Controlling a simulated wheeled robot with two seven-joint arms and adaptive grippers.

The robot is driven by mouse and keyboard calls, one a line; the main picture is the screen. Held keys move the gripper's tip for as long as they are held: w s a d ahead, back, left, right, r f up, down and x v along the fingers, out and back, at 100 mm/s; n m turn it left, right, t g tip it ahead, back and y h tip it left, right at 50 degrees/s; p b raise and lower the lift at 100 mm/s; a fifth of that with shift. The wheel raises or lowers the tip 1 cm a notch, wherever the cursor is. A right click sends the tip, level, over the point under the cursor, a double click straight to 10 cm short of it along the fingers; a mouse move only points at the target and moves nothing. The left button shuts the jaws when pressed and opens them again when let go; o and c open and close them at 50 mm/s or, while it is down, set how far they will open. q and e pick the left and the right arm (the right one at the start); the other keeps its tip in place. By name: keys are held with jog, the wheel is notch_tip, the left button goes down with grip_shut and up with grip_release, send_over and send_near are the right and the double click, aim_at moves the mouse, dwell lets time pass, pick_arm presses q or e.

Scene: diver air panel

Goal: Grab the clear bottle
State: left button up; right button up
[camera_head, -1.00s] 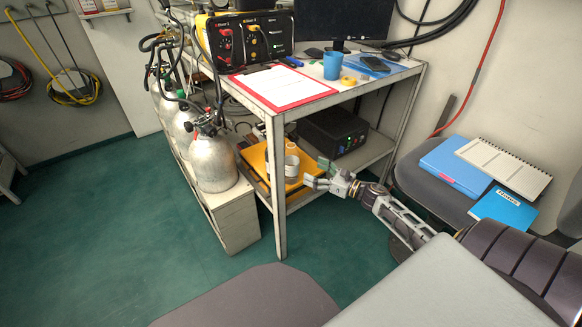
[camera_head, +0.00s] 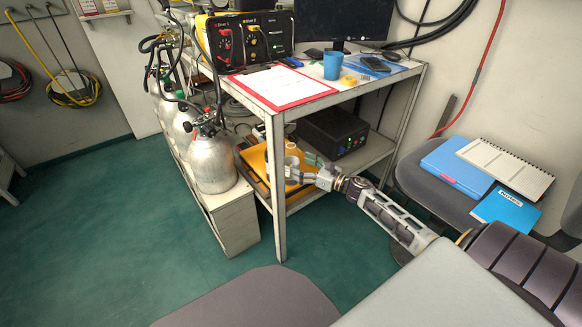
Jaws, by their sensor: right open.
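A small bottle with an orange-tan cap (camera_head: 291,147) stands on the lower shelf of the workbench, by the yellow-orange case. Its pale body is mostly hidden by my fingers, and I cannot tell clearly whether it is see-through. My right gripper (camera_head: 298,164) reaches in from the right under the table top. Its fingers are spread open at the bottle, one towards the back and one towards the front. I cannot tell whether they touch it. My left gripper is not in view.
The bench's front leg (camera_head: 279,205) stands just left of the bottle. The yellow-orange case (camera_head: 255,160) and a black box (camera_head: 332,132) share the lower shelf. Silver cylinders (camera_head: 214,165) stand at the left. A grey chair (camera_head: 425,180) with folders is at the right.

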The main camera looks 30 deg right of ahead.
aim_at(298, 163)
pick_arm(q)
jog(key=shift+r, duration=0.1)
pick_arm(e)
jog(key=shift+w, duration=0.1)
jog(key=shift+w+a+r+b, duration=0.1)
jog(key=shift+w+a+b, duration=0.15)
jog(key=shift+w, duration=0.2)
jog(key=shift+w+a, duration=0.1)
jog(key=shift+w, duration=0.2)
jog(key=shift+w+a+r+b, duration=0.1)
jog(key=shift+w+a+b, duration=0.1)
jog(key=shift+w+b, duration=0.3)
jog(key=shift+w+a, duration=0.3)
jog(key=shift+w, duration=0.3)
jog(key=shift+w+a, duration=0.15)
jog(key=shift+w, duration=0.25)
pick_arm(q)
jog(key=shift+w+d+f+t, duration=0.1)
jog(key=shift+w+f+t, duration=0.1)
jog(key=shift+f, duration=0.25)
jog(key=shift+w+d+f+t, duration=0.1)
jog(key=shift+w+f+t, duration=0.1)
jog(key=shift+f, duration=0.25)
